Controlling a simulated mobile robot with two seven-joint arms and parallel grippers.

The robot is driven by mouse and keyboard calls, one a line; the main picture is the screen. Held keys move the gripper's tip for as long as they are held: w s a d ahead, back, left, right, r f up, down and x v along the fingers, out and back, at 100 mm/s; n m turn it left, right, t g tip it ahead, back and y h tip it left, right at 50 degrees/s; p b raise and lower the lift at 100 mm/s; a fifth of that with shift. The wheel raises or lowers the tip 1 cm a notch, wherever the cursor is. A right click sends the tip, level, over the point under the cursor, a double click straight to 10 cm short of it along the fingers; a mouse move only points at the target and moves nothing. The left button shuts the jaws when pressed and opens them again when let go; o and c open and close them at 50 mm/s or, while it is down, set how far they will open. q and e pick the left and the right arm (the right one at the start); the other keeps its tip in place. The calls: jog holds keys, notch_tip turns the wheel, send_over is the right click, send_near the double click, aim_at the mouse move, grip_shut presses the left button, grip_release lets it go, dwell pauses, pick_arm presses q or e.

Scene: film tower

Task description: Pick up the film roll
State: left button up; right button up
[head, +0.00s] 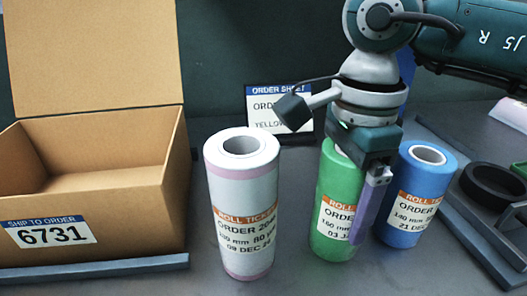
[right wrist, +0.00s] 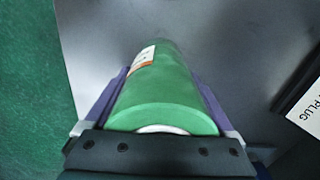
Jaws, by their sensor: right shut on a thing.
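A green film roll (head: 335,205) stands upright on the dark table in the head view, with an orange and white label. My right gripper (head: 372,210) is shut on it from above, one purple finger showing along its right side. In the right wrist view the green roll (right wrist: 165,95) lies between both purple fingers of the gripper (right wrist: 160,100). A white and pink roll (head: 242,205) stands to the left, and a blue roll (head: 412,195) stands close on the right. The top of the green roll is partly hidden by the gripper. My left gripper is not in view.
An open cardboard box (head: 150,205) with label 6731 stands at the left. An order sheet (head: 262,110) stands behind the rolls, partly hidden by my right arm. A black ring (head: 492,186) lies at the far right. Bare table shows between the box and the white roll.

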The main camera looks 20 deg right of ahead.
grip_shut()
dwell(0.3)
jog(key=shift+r, duration=0.15)
